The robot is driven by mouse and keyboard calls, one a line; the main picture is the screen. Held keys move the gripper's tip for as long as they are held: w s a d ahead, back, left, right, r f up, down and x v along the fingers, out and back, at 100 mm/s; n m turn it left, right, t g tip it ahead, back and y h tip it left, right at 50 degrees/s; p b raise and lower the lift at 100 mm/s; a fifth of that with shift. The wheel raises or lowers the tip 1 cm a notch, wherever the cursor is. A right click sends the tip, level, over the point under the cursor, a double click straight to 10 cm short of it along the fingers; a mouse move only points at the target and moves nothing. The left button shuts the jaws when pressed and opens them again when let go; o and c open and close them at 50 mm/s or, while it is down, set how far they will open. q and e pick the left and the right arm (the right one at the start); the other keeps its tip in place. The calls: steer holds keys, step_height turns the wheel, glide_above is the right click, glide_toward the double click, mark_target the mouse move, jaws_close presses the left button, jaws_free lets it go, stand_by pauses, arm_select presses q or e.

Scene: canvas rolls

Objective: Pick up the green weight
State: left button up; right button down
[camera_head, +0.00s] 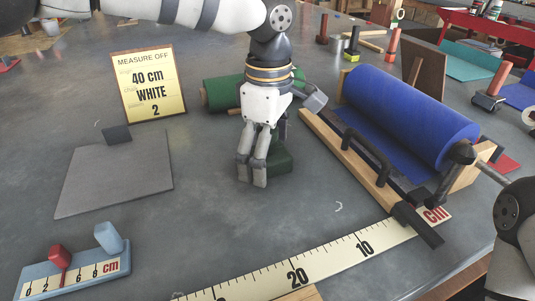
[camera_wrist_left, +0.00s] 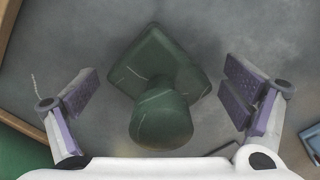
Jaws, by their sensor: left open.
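The green weight (camera_wrist_left: 162,95) has a square base and a rounded knob. In the wrist view it lies between the two spread fingers of my left gripper (camera_wrist_left: 165,100), with clear gaps on both sides. In the head view the weight (camera_head: 284,163) stands on the grey table, partly hidden behind my left gripper (camera_head: 252,172), which points down over it. The left gripper is open and empty. Part of my right arm shows at the right edge, but I do not see its gripper.
A blue canvas roll (camera_head: 412,115) in a wooden holder with a black-handled bar (camera_head: 366,158) stands right. A green roll (camera_head: 224,93) lies behind the gripper. A sign (camera_head: 148,84), a grey mat (camera_head: 115,180), a small slider scale (camera_head: 72,272) and a ruler strip (camera_head: 330,262) lie around.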

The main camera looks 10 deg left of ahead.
arm_select(q)
steer(key=c, duration=1)
steer(key=shift+r, duration=0.1)
steer(key=shift+c, duration=0.2)
